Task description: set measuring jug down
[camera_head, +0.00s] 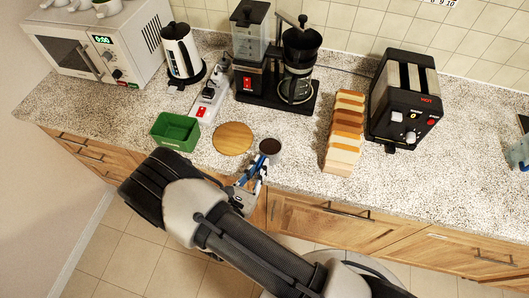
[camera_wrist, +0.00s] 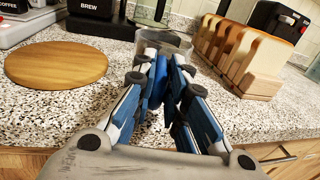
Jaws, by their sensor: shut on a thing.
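The measuring jug (camera_head: 270,146) is a small clear vessel with dark contents, near the front of the speckled counter (camera_head: 225,172). In the wrist view its clear wall (camera_wrist: 178,41) shows just beyond my fingertips. My gripper (camera_head: 262,162) reaches in from the front and is shut on the jug at its near side. In the wrist view the blue-padded fingers (camera_wrist: 162,65) close around a blue part that looks like the handle. The jug looks upright. Its base is hidden by the fingers, so I cannot tell whether it touches the counter.
A round wooden board (camera_head: 232,138) lies left of the jug, with a green bin (camera_head: 175,131) beyond it. A row of bread slices (camera_head: 344,133) and a black toaster (camera_head: 403,101) stand right. A coffee maker (camera_head: 297,75) is behind. Counter right of the toaster is mostly clear.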

